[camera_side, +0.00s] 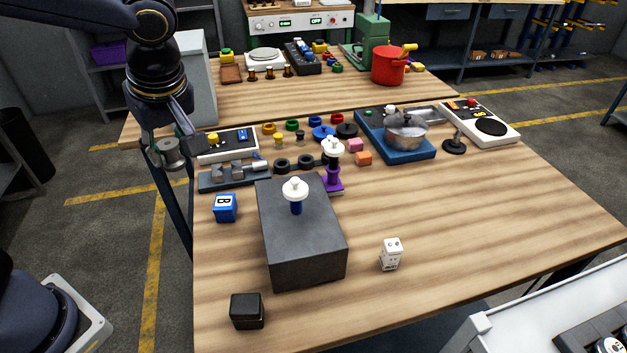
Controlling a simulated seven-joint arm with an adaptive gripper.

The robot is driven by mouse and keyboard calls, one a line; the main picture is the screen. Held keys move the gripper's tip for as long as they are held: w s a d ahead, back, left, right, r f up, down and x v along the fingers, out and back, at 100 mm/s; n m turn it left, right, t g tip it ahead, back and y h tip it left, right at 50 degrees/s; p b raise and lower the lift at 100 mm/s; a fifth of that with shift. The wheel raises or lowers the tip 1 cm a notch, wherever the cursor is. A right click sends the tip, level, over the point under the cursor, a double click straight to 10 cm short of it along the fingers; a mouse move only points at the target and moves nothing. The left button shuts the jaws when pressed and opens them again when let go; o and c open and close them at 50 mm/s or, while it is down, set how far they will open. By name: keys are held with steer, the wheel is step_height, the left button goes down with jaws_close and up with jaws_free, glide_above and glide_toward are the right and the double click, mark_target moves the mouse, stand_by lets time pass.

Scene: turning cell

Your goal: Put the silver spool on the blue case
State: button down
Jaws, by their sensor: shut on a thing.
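My gripper (172,139) is at the left, beyond the table's left edge, and is shut on a silver spool (168,155). The spool appears held clear of the table, with its ends showing on both sides; the fingers are partly hard to make out. A flat blue case (398,152) stands at the back right of the table, well to the right of my gripper. A steel pot (407,136) with a lid sits on its top.
A dark grey block (305,258) stands in the middle with a white-topped blue peg (296,195).

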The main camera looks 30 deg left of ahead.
steer(key=s+a+n+g, duration=0.1)
steer(key=s+a+n, duration=0.2)
steer(key=s+a, duration=0.1)
glide_above(218, 198)
steer(key=d, duration=0.2)
steer(key=f, duration=1.4)
steer(key=shift+s+a+f, duration=0.15)
steer(key=shift+s+f, duration=0.1)
steer(key=shift+f, duration=0.15)
steer(key=shift+w+f, duration=0.2)
steer(key=shift+f, duration=0.05)
steer(key=shift+w+f, duration=0.1)
steer(key=shift+f, duration=1.5)
steer(key=shift+f, duration=0.15)
steer(key=c, duration=0.8)
jaws_free()
steer(key=shift+o, duration=0.2)
